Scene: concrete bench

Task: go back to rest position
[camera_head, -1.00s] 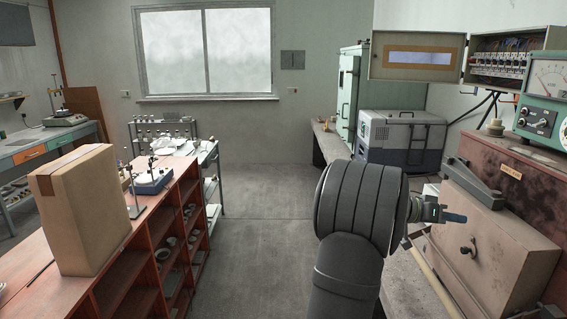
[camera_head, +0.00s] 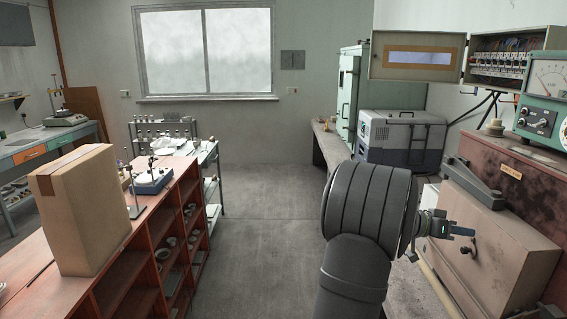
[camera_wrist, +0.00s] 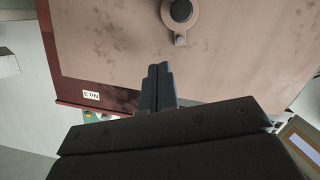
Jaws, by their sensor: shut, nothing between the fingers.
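My gripper (camera_head: 462,231) is at the right in the head view, in front of the beige metal box (camera_head: 500,240) on the right bench. In the wrist view my gripper (camera_wrist: 158,72) points at the box's beige face (camera_wrist: 110,45), its two dark fingers together with nothing between them. A dark round knob (camera_wrist: 181,10) on a plate shows just beyond the fingertips. Whether the fingertips touch the box cannot be told. My dark arm hides part of the bench.
A green meter unit (camera_head: 540,105) and an open electrical box (camera_head: 418,57) are above the bench. A grey cooler (camera_head: 402,138) stands behind my arm. A cardboard box (camera_head: 80,210) sits on the red shelf at left. The floor between is clear.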

